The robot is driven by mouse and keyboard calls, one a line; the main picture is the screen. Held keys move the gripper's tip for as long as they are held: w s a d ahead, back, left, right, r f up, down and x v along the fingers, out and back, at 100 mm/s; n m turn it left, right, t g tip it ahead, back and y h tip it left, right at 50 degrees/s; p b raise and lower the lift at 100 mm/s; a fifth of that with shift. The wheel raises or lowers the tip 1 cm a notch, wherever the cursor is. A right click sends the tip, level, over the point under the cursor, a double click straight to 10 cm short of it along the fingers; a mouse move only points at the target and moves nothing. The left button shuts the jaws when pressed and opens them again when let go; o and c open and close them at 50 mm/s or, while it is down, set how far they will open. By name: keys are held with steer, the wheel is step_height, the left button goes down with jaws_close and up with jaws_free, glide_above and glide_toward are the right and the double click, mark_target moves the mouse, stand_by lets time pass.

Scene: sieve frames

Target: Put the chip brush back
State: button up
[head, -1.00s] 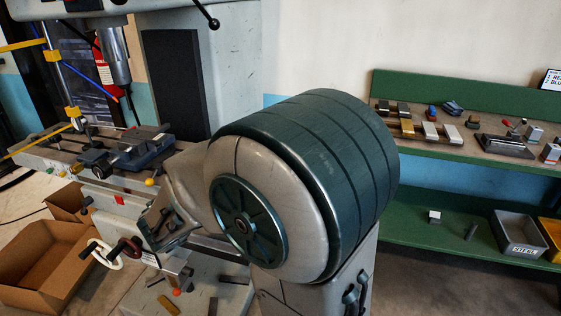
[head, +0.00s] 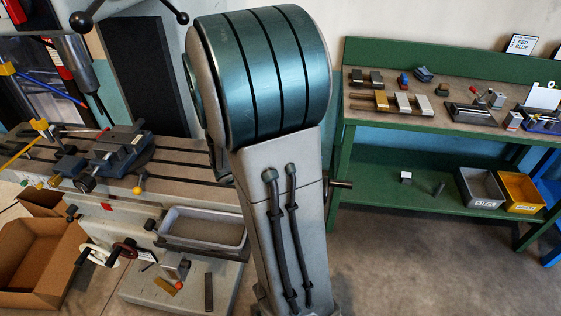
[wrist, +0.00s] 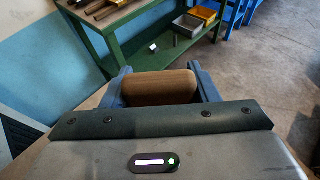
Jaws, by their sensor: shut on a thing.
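In the wrist view my gripper (wrist: 160,88) has its two blue fingers shut on a brown wooden piece (wrist: 160,87), which looks like the handle of the chip brush. The bristles are not visible. In the head view my raised arm stands in the middle, and my gripper and the brush do not show there. The green workbench (head: 362,50) stands at the right, apart from the held piece. The machine table (head: 190,172), with a blue-grey vise (head: 122,145) on it, stands at the left.
Several metal blocks and small tools lie on the bench top. Its lower shelf (head: 385,202) holds a grey bin (head: 481,203) marked STEEL and a yellow bin (head: 522,205). A grey tray (head: 205,243) and cardboard boxes (head: 30,285) are at left. The floor (head: 430,270) before the bench is clear.

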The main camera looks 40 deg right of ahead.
steer(key=w+f, duration=0.1)
steer(key=w, duration=0.1)
steer(key=w+f+p, duration=0.1)
steer(key=w+f, duration=0.1)
steer(key=w, duration=0.1)
steer(key=w+f, duration=0.2)
steer(key=w, duration=0.1)
steer(key=shift+w, duration=0.15)
steer(key=shift+f+p, duration=0.45)
steer(key=shift+f, duration=1.55)
steer(key=shift+f, duration=0.1)
steer(key=shift+f, duration=0.15)
steer(key=o, duration=1)
steer(key=shift+o, duration=0.2)
